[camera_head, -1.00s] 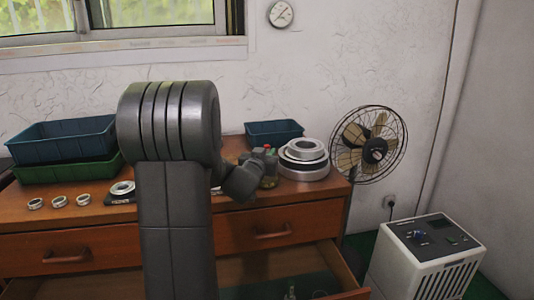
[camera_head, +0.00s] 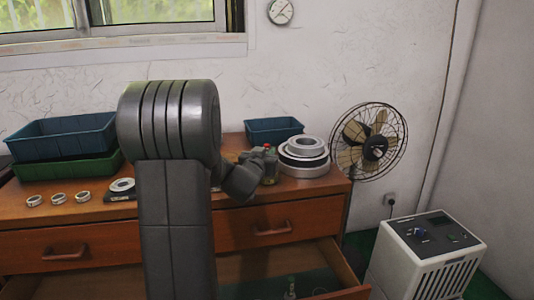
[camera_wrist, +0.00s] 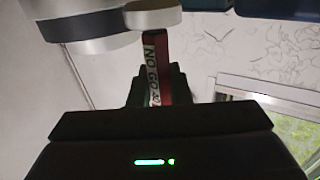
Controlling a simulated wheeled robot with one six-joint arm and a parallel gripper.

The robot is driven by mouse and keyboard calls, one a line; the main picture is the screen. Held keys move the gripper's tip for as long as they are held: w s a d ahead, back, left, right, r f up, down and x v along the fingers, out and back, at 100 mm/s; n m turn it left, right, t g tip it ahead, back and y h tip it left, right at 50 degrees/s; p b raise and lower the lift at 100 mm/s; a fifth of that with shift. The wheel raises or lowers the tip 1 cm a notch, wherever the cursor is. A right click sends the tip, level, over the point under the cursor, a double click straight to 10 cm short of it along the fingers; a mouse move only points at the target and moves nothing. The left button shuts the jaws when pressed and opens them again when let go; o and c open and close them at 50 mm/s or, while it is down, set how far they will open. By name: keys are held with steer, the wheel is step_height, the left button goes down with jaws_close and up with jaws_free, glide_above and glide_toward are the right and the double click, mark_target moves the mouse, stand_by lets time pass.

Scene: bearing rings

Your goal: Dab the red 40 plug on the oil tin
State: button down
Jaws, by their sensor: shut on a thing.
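My gripper (camera_wrist: 155,88) is shut on the red plug (camera_wrist: 156,65), whose label reads "NO GO" with a small number that is hard to make out. A pale round end (camera_wrist: 153,15) shows at the plug's far end in the wrist view. In the head view, my gripper (camera_head: 262,160) is partly behind my arm, with a bit of red at its top. A small olive thing (camera_head: 269,180), perhaps the oil tin, shows just below the gripper. I cannot tell whether the plug touches it.
A stack of metal rings (camera_head: 305,157) stands right of my gripper. A small blue bin (camera_head: 273,131) is behind. Blue (camera_head: 65,137) and green (camera_head: 65,167) bins and several small rings (camera_head: 58,198) are at left. A drawer (camera_head: 275,272) is open below.

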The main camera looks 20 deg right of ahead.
steer(key=shift+f+b, duration=0.3)
steer(key=shift+f, duration=0.15)
stand_by(1.1)
steer(key=shift+r, duration=0.1)
step_height(320, 180, up, 7)
steer(key=p, duration=0.6)
stand_by(0.8)
